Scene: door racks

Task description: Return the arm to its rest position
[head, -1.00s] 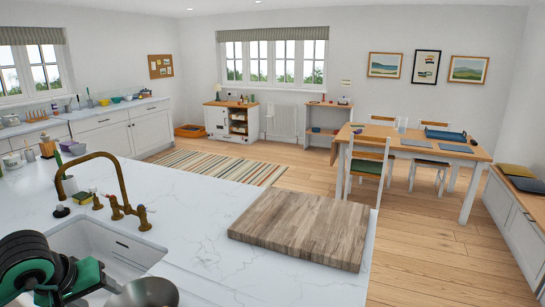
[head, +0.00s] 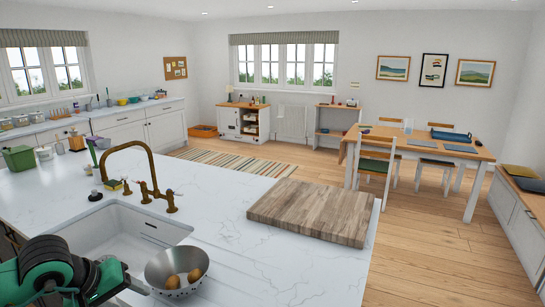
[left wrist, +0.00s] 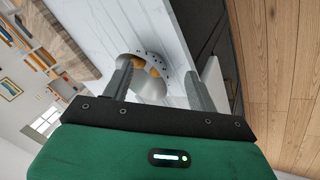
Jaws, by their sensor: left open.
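My left arm (head: 50,268), black and green, comes in at the bottom left of the head view, in front of the sink. My left gripper (left wrist: 166,82) is open in the left wrist view, its two grey fingers apart with nothing held between them. Beyond the fingers is a metal colander (head: 177,270) with two brown egg-like items (head: 183,278) inside. My right gripper is in neither view.
The white worktop (head: 230,222) carries a sunken sink (head: 115,235), a brass tap (head: 150,165) and a thick wooden board (head: 312,211). A green container (head: 18,159) stands at the far left. The worktop between sink and board is clear.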

